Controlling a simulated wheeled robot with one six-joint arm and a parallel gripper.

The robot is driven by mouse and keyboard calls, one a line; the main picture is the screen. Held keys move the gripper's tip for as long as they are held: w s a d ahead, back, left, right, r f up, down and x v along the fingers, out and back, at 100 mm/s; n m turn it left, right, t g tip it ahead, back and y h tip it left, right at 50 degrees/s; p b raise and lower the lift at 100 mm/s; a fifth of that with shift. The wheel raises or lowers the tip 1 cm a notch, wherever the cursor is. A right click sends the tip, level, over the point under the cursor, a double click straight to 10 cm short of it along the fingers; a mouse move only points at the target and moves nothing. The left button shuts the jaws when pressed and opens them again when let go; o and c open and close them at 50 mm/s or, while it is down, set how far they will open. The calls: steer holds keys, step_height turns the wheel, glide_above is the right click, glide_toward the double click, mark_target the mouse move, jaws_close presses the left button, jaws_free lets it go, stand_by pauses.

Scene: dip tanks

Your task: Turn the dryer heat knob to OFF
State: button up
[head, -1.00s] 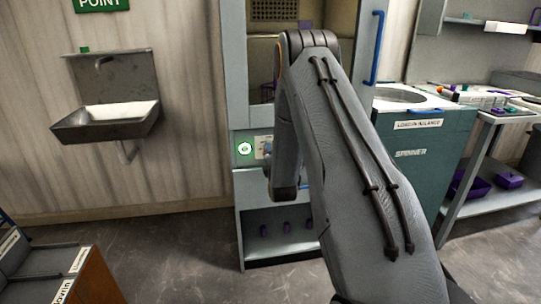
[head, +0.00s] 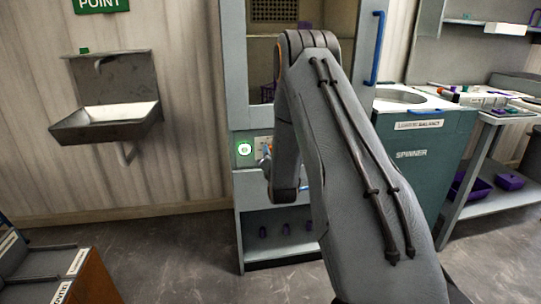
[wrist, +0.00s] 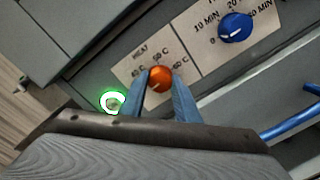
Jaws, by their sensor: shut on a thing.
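The orange heat knob (wrist: 161,78) sits on the dryer's pale HEAT label plate (wrist: 140,57) in the wrist view. Marks for 40, 50 and 60 C stand around it; no OFF mark can be read. My gripper (wrist: 160,86) is at the knob, with one blue finger on each side, shut on it. I cannot tell for sure which mark the knob points at. In the head view the dryer (head: 236,200) stands in the middle, and my arm hides the knob and most of its panel.
A blue timer knob (wrist: 235,27) is up and right of the heat knob. A lit green button (wrist: 112,101) is close to the left finger. A blue handle (head: 377,48) runs down the dryer door. The spinner (head: 425,150) stands right, a sink (head: 105,125) left.

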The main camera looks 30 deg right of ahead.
steer(key=o, duration=1)
steer(key=shift+o, duration=0.2)
steer(key=v, duration=0.7)
steer(key=shift+s+a, duration=0.15)
steer(key=shift+s, duration=0.2)
